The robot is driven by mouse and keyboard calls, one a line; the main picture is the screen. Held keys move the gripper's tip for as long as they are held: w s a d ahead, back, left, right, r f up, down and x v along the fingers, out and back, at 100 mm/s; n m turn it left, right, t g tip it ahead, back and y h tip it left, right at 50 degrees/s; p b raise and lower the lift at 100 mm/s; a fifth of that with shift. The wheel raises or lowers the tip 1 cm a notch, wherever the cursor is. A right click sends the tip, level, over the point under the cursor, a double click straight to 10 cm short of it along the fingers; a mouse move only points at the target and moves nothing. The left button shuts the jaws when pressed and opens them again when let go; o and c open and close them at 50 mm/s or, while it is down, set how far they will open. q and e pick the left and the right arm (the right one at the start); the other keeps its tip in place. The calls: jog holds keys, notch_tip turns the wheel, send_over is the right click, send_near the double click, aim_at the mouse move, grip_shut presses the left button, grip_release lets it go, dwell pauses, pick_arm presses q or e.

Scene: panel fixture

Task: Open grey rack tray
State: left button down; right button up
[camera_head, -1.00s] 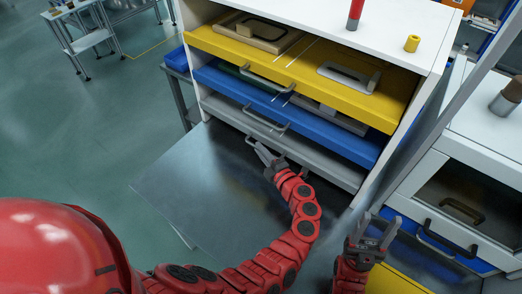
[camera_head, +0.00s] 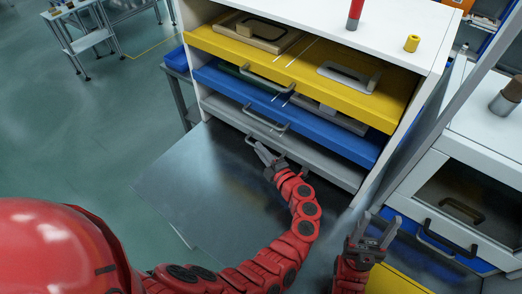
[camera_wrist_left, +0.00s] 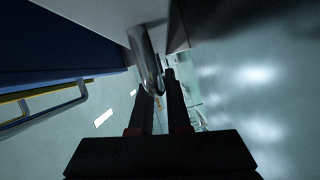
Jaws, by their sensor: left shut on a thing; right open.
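The grey rack tray (camera_head: 322,166) is the lowest of the three trays in the white rack, below the blue one. Its front looks about level with the rack. My left gripper (camera_head: 258,150) is at the tray's front, low over the dark metal surface. In the left wrist view, its two fingers (camera_wrist_left: 159,92) are shut on the grey tray's handle (camera_wrist_left: 145,57), a rounded metal bar. In the head view the gripper partly hides this handle. My right gripper (camera_head: 374,230) is open and empty at the lower right, apart from the rack.
The blue tray (camera_head: 330,136) and yellow tray (camera_head: 225,46) above stick out, their handles projecting forward. A dark metal surface (camera_head: 180,180) lies in front of the rack. A white cabinet (camera_head: 470,150) stands close at right. A red cylinder (camera_head: 354,14) and yellow cylinder (camera_head: 412,43) stand on the rack top.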

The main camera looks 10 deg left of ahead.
dwell(0.4)
pick_arm(q)
jog(key=s+a, duration=0.5)
jog(key=s, duration=0.7)
jog(key=s+a, duration=0.5)
jog(key=s, duration=0.7)
jog(key=shift+s+f, duration=0.1)
jog(key=c, duration=0.9)
grip_release()
jog(key=shift+d, duration=0.1)
